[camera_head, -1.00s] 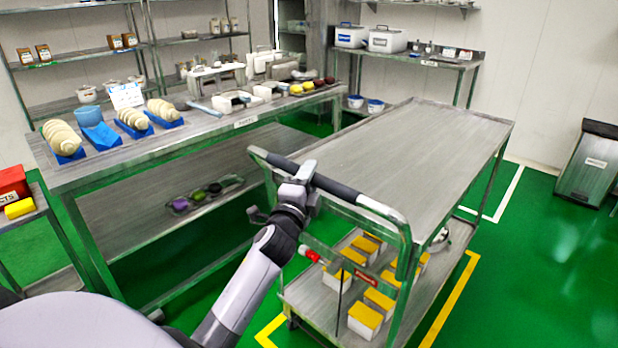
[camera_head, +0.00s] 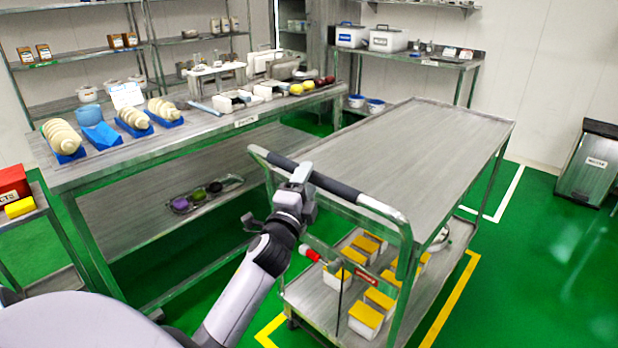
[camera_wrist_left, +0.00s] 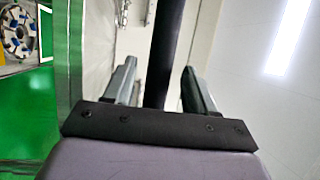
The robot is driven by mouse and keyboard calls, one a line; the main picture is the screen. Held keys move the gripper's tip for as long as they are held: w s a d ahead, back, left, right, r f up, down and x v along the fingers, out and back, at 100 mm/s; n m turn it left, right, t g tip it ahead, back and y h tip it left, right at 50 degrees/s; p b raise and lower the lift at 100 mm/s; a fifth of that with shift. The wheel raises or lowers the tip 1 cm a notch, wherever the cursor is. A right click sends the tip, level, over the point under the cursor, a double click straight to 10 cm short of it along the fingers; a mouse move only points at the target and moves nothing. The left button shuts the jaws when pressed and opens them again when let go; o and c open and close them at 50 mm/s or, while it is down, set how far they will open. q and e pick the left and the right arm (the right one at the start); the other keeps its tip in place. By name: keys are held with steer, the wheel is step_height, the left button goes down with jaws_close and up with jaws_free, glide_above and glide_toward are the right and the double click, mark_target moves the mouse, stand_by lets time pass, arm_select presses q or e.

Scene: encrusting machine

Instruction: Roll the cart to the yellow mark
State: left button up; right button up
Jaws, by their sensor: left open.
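The steel cart (camera_head: 410,150) stands with its near end inside a yellow floor mark (camera_head: 452,298), whose lines show along its right side and at its near left corner. Its black push handle (camera_head: 337,187) faces me. My left gripper (camera_head: 303,172) is at the handle, with its fingers on either side of the bar. In the left wrist view the black bar (camera_wrist_left: 165,50) runs between the two spread fingers (camera_wrist_left: 160,88), with gaps visible on both sides. My right gripper is not in view.
White boxes with yellow lids (camera_head: 366,318) sit on the cart's lower shelf. A long steel table (camera_head: 200,140) with food and trays stands close on the left. A bin (camera_head: 590,165) stands at the right. Green floor is clear right of the cart.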

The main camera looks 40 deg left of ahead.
arm_select(q)
steer(key=shift+v, duration=2.45)
